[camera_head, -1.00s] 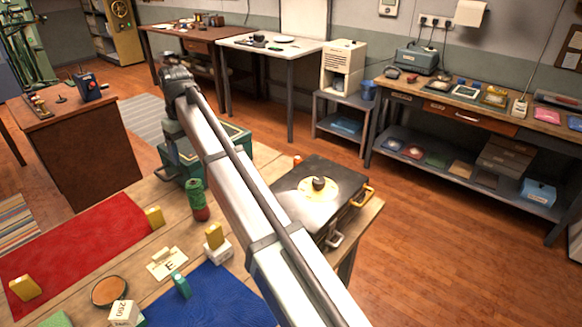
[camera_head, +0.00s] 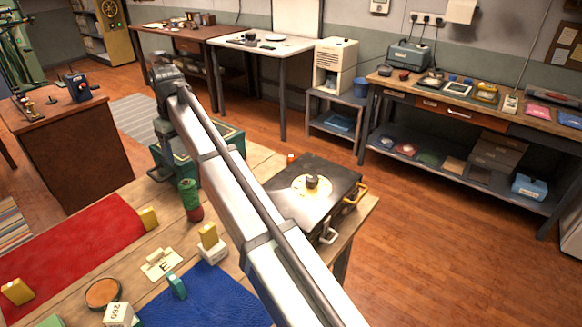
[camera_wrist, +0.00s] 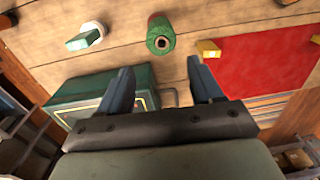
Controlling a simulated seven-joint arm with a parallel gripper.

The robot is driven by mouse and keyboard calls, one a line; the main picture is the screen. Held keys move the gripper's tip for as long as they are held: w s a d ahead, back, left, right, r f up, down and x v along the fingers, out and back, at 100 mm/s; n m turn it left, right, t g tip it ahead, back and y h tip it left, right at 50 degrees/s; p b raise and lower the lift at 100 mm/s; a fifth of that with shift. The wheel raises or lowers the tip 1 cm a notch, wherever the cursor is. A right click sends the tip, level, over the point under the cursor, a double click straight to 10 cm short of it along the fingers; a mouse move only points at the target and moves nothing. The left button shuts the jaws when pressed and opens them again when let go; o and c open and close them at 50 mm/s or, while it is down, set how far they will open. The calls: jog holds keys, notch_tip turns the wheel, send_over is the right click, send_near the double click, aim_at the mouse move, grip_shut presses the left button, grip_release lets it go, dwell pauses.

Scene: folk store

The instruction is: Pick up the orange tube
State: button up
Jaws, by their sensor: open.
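A small orange piece (camera_head: 291,158), tube-like but too small to tell for sure, stands at the wooden table's far edge by the black case. I do not see it in the wrist view. My gripper (camera_wrist: 161,84) is open and empty, its two blue-grey fingers apart above the table. A green cylinder with a red lower part (camera_head: 190,200) stands near my arm. It shows end-on in the wrist view (camera_wrist: 160,36), just beyond the fingertips. The arm hides part of the table in the head view, and my fingers are not clear there.
A green box (camera_head: 228,140) stands at the table's far side, below the left finger in the wrist view. A black case (camera_head: 318,190) is right of my arm. Yellow blocks (camera_head: 148,219), a red mat (camera_head: 75,245) and a blue mat (camera_head: 215,297) lie nearer.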

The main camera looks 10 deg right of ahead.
jog(key=m+t+h, duration=0.1)
jog(key=m+t, duration=0.2)
jog(key=m, duration=1.1)
send_near(291, 156)
jog(key=shift+n, duration=0.3)
jog(key=x, duration=0.8)
jog(key=shift+w+d+f, duration=0.1)
jog(key=shift+f, duration=0.2)
jog(key=shift+s+x, duration=0.15)
jog(key=shift+x, duration=1.15)
jog(key=shift+s+x, duration=0.15)
jog(key=shift+x, duration=1.15)
jog(key=shift+f, duration=0.1)
jog(key=shift+c, duration=0.4)
